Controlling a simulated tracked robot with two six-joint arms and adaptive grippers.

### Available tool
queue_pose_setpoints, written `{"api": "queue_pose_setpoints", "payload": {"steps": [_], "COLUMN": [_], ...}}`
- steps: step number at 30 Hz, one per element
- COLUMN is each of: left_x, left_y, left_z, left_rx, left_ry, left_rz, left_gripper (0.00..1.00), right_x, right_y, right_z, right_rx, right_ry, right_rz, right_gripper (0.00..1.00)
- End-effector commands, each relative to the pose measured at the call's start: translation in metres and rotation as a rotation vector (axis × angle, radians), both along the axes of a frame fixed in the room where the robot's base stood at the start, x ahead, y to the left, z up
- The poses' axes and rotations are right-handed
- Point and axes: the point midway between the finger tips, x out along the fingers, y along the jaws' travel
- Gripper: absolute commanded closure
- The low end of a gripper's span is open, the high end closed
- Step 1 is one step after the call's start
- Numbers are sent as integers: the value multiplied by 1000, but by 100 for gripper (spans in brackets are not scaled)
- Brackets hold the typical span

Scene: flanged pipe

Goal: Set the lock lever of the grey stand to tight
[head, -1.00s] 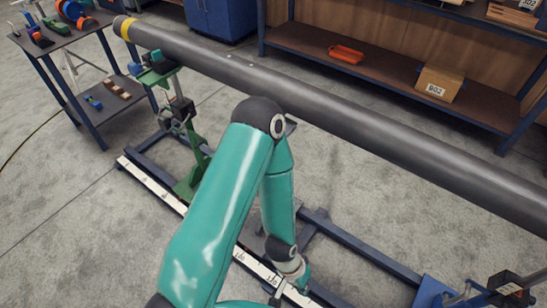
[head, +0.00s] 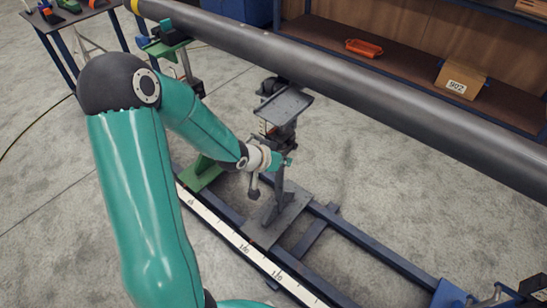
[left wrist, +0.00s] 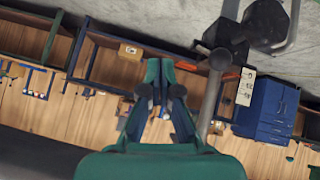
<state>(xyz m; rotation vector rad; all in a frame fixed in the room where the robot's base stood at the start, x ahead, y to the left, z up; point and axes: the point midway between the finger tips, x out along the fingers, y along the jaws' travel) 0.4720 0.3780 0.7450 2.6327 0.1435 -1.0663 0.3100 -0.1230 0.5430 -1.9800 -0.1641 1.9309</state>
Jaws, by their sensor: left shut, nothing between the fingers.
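The grey stand (head: 284,103) rises from a grey foot plate (head: 277,216) on the floor rail, near the middle of the head view. My left gripper (head: 287,162) is at the stand's post, below its top plate. It is shut and empty; the wrist view shows its fingers together (left wrist: 160,75). In that view a grey lever (left wrist: 210,100) with a rounded dark end (left wrist: 220,59) is just right of the fingers, apparently apart from them. In the head view I cannot make out the lever clearly behind my gripper. My right gripper is not in view.
A long dark pipe (head: 400,95) runs above and behind the grey stand. A green stand (head: 168,42) is at left and a blue stand (head: 450,294) at lower right. A ruler strip (head: 228,233) lies along the rail. Shelves (head: 330,38) stand behind.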

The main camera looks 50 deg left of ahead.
Motion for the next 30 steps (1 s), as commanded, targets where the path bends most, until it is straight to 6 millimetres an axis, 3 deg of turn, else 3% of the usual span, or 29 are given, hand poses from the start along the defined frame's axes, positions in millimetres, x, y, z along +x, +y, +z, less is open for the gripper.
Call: {"api": "queue_pose_setpoints", "payload": {"steps": [1,3,7,12,22,30], "left_x": [-2,-5,-11,-12,-9,18], "left_y": [27,50,72,78,78,82], "left_z": [9,27,48,56,52,30], "left_rx": [50,104,163,179,177,175], "left_ry": [-49,-93,-133,-143,-141,-141], "left_rz": [27,46,62,65,63,62], "left_gripper": [100,100,100,100,100,100], "right_x": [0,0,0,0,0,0], "right_y": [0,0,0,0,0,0], "right_z": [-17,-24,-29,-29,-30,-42], "right_rx": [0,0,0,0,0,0], "right_ry": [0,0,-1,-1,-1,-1], "right_rz": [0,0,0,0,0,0], "right_gripper": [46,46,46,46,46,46]}}
